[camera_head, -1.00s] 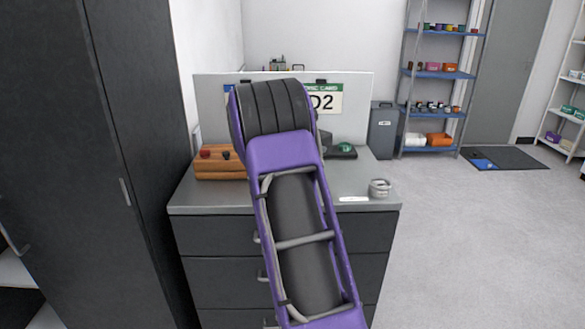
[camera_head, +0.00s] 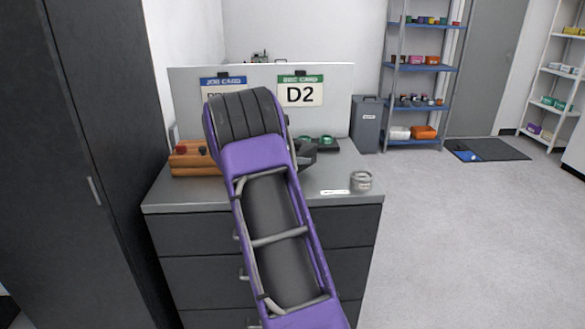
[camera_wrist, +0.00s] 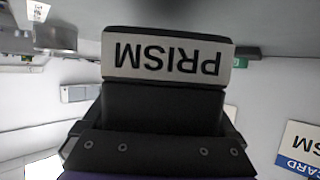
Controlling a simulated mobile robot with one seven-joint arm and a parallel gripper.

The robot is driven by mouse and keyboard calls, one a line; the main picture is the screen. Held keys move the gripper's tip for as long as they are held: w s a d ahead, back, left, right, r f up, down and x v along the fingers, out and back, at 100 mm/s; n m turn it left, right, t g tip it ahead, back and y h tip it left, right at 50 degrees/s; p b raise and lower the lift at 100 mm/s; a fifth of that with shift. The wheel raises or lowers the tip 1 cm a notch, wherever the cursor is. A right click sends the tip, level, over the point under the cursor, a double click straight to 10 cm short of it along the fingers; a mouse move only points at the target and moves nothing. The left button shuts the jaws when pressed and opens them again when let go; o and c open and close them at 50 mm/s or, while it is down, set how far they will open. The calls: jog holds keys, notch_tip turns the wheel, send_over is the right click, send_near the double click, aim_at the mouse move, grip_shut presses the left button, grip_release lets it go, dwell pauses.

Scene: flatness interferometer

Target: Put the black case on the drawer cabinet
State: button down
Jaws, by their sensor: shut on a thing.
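In the wrist view, a black case (camera_wrist: 165,108) with a white label reading PRISM, upside down, fills the middle. My gripper (camera_wrist: 160,148) is shut on it. The drawer cabinet (camera_head: 185,236), dark with a grey top, stands in the middle of the head view. My purple and grey arm reaches up in front of it and hides part of its top and drawers. In the head view the case is mostly hidden behind my arm, and I cannot tell whether it touches the cabinet top.
On the cabinet top are an orange-brown block (camera_head: 192,158) at left, a dark holder with green rings (camera_head: 318,143), a white strip (camera_head: 335,192) and a metal ring (camera_head: 361,181) at right. A backboard carries a job card (camera_head: 222,82) and a D2 card (camera_head: 300,91). A tall dark cabinet (camera_head: 70,200) stands close at left.

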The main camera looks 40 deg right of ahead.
jog(key=shift+f, duration=1.3)
grip_release()
jog(key=shift+f, duration=0.2)
jog(key=shift+r, duration=0.2)
jog(key=p+v, duration=0.1)
jog(key=v, duration=1.1)
jog(key=shift+f, duration=0.1)
